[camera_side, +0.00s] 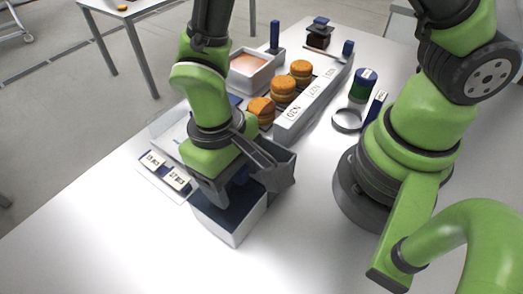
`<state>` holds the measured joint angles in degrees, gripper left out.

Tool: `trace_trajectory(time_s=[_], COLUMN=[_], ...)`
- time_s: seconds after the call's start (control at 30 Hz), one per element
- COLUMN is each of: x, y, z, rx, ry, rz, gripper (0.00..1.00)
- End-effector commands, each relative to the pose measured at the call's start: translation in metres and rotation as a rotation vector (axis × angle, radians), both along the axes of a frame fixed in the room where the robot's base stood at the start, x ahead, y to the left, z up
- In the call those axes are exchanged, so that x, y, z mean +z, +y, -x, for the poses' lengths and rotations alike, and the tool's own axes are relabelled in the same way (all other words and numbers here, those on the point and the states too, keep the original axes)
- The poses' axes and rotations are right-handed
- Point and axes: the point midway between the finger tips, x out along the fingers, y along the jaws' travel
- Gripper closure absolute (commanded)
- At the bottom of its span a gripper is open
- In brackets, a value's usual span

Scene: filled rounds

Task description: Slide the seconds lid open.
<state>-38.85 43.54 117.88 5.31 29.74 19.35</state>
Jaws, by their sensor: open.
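A box (243,226) with pale walls and a dark blue-grey top surface stands on the table below my gripper; I take it for the seconds box. I cannot tell whether the dark surface (225,209) is its lid or its inside. My gripper (243,186) is open and points down over the back of the box. A small blue part, perhaps a handle, shows between its grey fingers. The fingers and wrist hide the back of the box, and I cannot tell whether they touch it.
Filled rounds (283,90) stand in a row behind a labelled white rail (306,108). A white tray (250,73) of pale orange filling lies behind. Label cards (165,172) are at left. A ring (347,121) and green-blue can (363,84) stand right. The front table is clear.

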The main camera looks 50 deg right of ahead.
Motion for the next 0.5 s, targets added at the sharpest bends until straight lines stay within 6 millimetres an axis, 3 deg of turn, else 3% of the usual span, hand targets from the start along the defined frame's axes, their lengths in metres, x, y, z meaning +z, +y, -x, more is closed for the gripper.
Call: trace_trajectory(time_s=[0.17, 0.2, 0.5], x=[0.003, 0.008, 0.041], y=[0.0, 0.0, 0.0], z=[-0.002, -0.002, -0.001], rx=[-0.007, -0.006, -0.001], ry=[-0.005, -0.005, -0.003], rz=[0.002, 0.001, 0.001], gripper=[0.18, 0.02, 0.02])
